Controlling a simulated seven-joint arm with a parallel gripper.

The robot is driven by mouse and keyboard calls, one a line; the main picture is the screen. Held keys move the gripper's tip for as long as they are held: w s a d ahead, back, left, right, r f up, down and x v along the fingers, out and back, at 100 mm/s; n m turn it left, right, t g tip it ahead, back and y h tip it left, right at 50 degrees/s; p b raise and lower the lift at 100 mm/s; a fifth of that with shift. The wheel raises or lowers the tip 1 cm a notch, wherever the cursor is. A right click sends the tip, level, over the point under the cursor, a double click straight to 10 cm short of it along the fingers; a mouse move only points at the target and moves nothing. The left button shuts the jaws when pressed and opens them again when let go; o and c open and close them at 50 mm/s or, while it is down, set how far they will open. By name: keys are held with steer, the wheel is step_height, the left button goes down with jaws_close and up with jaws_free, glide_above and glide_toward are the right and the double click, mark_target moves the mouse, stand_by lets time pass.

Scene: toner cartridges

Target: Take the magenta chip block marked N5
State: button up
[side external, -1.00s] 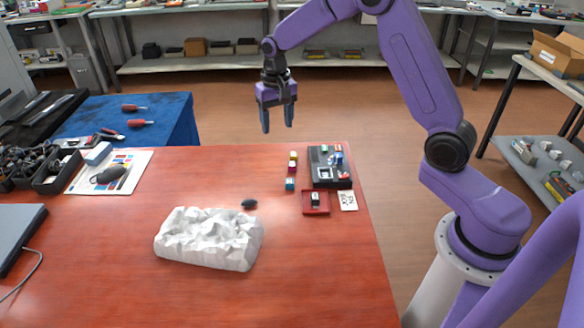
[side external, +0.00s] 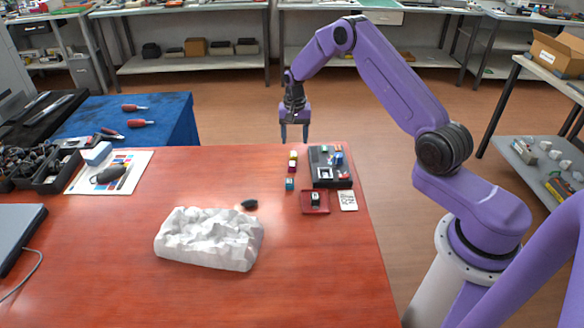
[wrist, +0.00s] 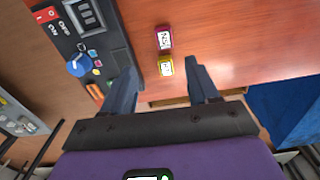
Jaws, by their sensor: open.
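The magenta chip block (side external: 292,165) stands in a short row by the black panel, with a pale label on its top face. It also shows in the wrist view (wrist: 164,38), where its marking is too small to read surely. A yellow block (wrist: 165,65) is beside it, nearer my fingers. A teal block (side external: 290,184) is farther toward the front in the side view. My gripper (side external: 294,140) is open and empty, pointing down near the table's far edge, short of the row. In the wrist view the blocks lie beyond the gap between my fingers (wrist: 163,85).
The black panel (side external: 322,180) with switches and a blue knob (wrist: 79,64) stands right of the blocks in the side view. A red tray (side external: 306,209) holds a dark piece. A white crumpled mass (side external: 210,240) lies farther left, with a dark lump (side external: 250,204) near it.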

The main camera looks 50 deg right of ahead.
glide_above(292, 164)
steer(key=f, duration=0.4)
steer(key=shift+s+d+f, duration=0.25)
steer(key=shift+s+f, duration=0.05)
steer(key=shift+f, duration=0.1)
steer(key=shift+w+a+f, duration=0.15)
steer(key=shift+a+f, duration=0.05)
steer(key=shift+f, duration=1.15)
steer(key=shift+w+a+f, duration=0.1)
steer(key=shift+a+f, duration=0.05)
steer(key=shift+f, duration=1.2)
jaws_close()
